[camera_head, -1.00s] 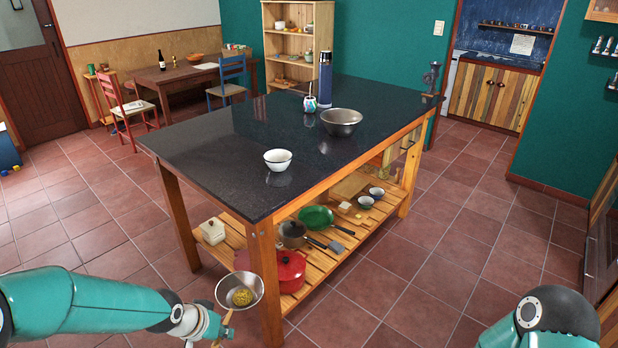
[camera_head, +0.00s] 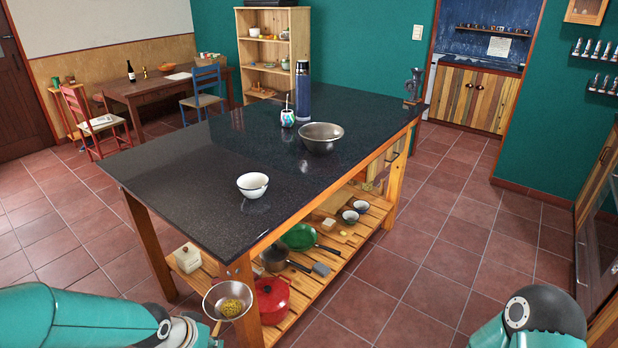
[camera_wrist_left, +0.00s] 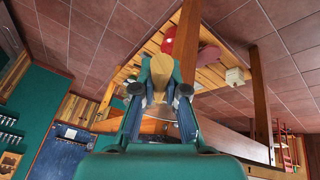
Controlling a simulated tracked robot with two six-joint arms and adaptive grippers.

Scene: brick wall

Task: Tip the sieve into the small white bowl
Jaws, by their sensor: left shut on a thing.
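The sieve (camera_head: 211,302) is a round metal bowl with a wooden handle and a heap of yellow bits inside. It is upright and level, in front of the table's near corner and lower than the tabletop. My left gripper (camera_head: 215,334) is shut on its handle; the wrist view shows the wooden handle (camera_wrist_left: 163,70) between the fingers (camera_wrist_left: 160,88). The sieve's bowl is not clear in that view. The small white bowl (camera_head: 252,185) stands upright on the dark tabletop, beyond and above the sieve. My right arm shows at the lower right, its gripper out of frame.
The dark table (camera_head: 190,170) also holds a larger metal bowl (camera_head: 320,138), a patterned cup (camera_head: 287,118), a blue flask (camera_head: 303,90) and a grinder (camera_head: 414,85). Its lower shelf carries a red pot (camera_head: 271,300), pans and small bowls. The tabletop around the white bowl is clear.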

